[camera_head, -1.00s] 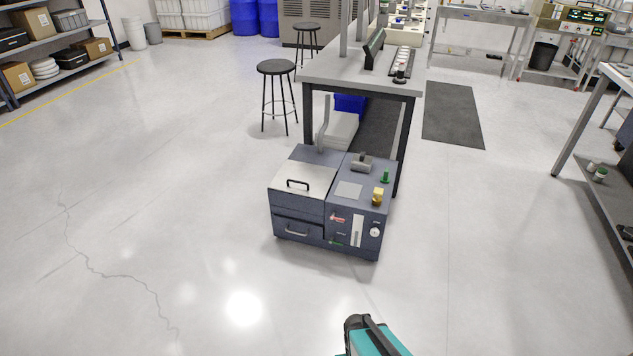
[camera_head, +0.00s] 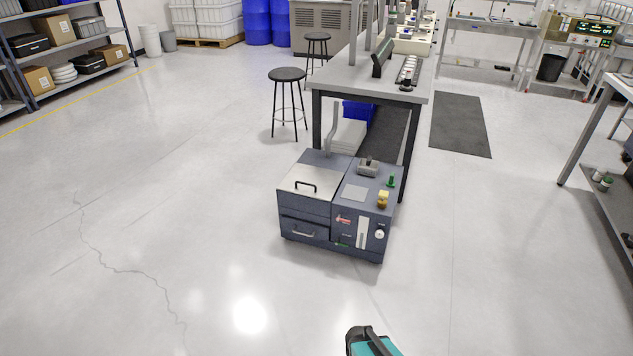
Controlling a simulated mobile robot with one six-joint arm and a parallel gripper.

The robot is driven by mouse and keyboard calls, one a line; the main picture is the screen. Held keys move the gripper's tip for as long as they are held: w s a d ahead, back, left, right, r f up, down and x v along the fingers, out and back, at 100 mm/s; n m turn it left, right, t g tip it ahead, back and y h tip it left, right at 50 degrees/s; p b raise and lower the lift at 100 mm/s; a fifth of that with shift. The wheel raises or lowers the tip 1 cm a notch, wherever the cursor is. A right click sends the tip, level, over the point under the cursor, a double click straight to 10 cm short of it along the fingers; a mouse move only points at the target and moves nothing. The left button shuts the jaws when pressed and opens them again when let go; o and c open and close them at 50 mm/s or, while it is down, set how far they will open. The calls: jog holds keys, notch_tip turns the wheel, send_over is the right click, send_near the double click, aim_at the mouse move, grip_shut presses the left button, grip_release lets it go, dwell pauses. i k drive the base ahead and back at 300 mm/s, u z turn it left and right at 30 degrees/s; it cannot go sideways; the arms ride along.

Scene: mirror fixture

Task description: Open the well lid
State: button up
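The mirror fixture (camera_head: 340,208) is a dark blue-grey box standing on the floor in front of the workbench. Its well lid (camera_head: 306,185) is a light metal panel on the top left, lying shut, with a black handle (camera_head: 306,186) on it. A drawer (camera_head: 304,230) with a handle sits below the lid on the front face. The right half carries a green knob, a yellow knob and a dial. Part of my arm, teal and black, shows at the bottom edge, well apart from the fixture. My gripper's fingers are not visible.
A workbench (camera_head: 375,82) stands right behind the fixture. Black stools (camera_head: 287,75) stand to its left, and a dark mat (camera_head: 460,124) lies to its right. Another table edge (camera_head: 600,115) is at the far right. The floor in front and to the left is clear.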

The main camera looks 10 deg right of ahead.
aim_at(315, 182)
jog(key=u, duration=0.1)
jog(key=i, duration=0.95)
jog(key=z, duration=0.1)
jog(key=k, duration=0.65)
jog(key=u, duration=0.7)
jog(key=i, duration=0.9)
jog(key=u, duration=0.35)
